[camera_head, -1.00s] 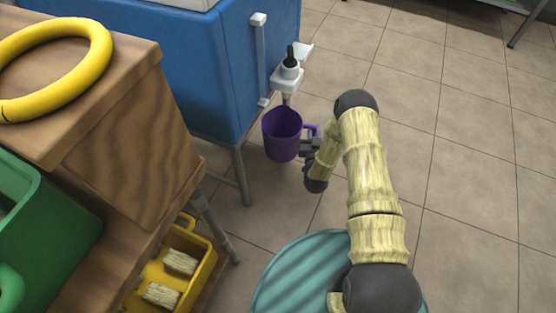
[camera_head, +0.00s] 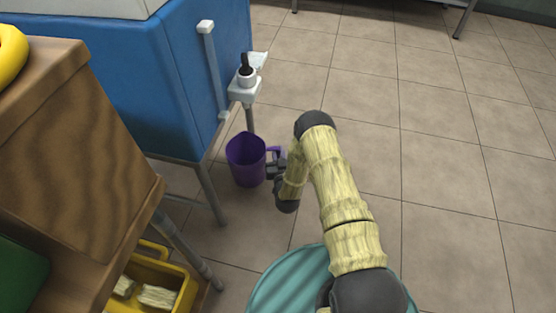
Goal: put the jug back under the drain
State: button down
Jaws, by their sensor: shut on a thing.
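The purple jug (camera_head: 245,160) is upright, its handle on the right side. My gripper (camera_head: 277,164) is shut on the jug at its handle; the fingertips are partly hidden. The drain (camera_head: 245,84) is a white spout with a dark-topped knob, sticking out from the blue press body (camera_head: 170,75). The jug shows below the drain in the picture, near a grey leg. I cannot tell whether it is straight under the drain, or whether its base touches anything.
A wooden cabinet (camera_head: 80,130) stands at the left, with a yellow crate (camera_head: 183,290) holding cane pieces low beside it. A yellow ring (camera_head: 10,55) lies on top, and a green container (camera_head: 20,280) shows at the lower left. Tiled floor at the right is clear.

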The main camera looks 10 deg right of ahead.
notch_tip(320, 180, down, 3)
jog(key=shift+w+f+b, duration=0.1)
jog(key=shift+f+b, duration=0.05)
jog(key=shift+b, duration=1.1)
jog(key=shift+d+f, duration=0.15)
jog(key=shift+f, duration=0.15)
jog(key=shift+a+r, duration=0.1)
jog(key=shift+a, duration=0.1)
jog(key=shift+a+f, duration=0.1)
jog(key=shift+f, duration=0.1)
jog(key=c, duration=1.4)
grip_release()
jog(key=shift+s+r, duration=0.2)
jog(key=shift+s, duration=0.05)
